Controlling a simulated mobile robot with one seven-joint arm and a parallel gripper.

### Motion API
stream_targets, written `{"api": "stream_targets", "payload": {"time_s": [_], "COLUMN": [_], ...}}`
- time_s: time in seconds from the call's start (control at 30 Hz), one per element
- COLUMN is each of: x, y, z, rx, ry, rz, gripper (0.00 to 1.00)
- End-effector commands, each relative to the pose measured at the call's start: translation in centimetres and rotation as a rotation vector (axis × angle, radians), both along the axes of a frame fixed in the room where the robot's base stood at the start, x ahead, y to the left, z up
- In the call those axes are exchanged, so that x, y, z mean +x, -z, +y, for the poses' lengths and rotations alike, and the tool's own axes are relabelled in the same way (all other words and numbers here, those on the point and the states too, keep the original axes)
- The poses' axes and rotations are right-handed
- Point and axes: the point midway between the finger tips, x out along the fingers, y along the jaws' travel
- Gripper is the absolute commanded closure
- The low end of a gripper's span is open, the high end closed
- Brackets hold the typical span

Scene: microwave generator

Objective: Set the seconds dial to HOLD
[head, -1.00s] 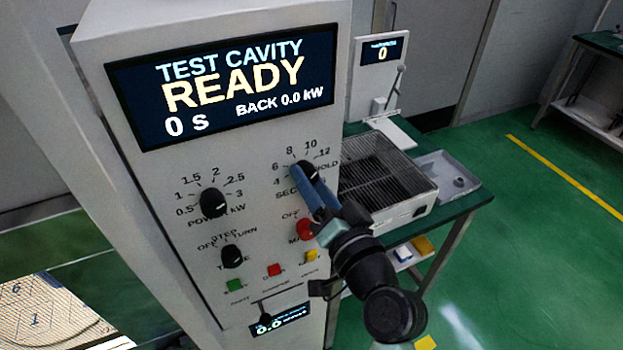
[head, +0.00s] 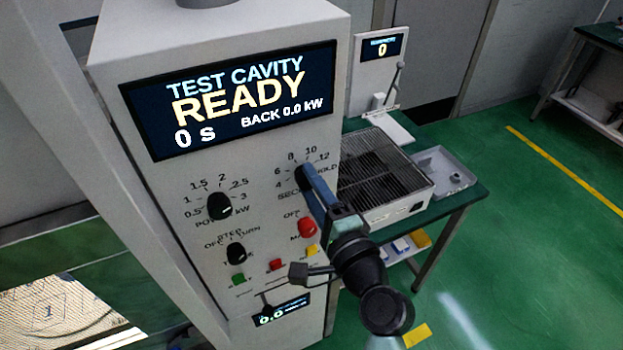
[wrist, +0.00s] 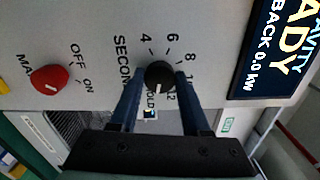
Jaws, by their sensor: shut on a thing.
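The black seconds dial (head: 303,178) is on the front panel, below the display and right of the power dial. It also shows in the wrist view (wrist: 159,74), ringed by marks from 4 to 12 and HOLD. My gripper (head: 309,180) is shut on this dial, with one blue finger on each side in the wrist view (wrist: 160,82). The dial's white pointer mark faces down in the wrist view, towards the 12 and HOLD side; its exact setting is hard to tell. The HOLD label (wrist: 150,101) is partly hidden between the fingers.
The display (head: 235,98) reads READY, 0 s. The red main knob (head: 307,227) is close below my fingers. A wire-topped box (head: 385,175) stands on the green bench behind.

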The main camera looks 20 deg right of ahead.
Motion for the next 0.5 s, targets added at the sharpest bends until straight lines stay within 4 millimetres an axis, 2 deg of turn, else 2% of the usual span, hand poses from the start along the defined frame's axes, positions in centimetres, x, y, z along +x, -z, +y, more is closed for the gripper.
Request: {"api": "stream_targets", "payload": {"time_s": [0.2, 0.5], "x": [-0.01, -0.01], "y": [-0.02, 0.04], "z": [0.01, 0.01], "rx": [0.127, 0.207], "ry": [0.0, 0.0], "rz": [0.007, 0.009], "gripper": [1.0, 1.0]}}
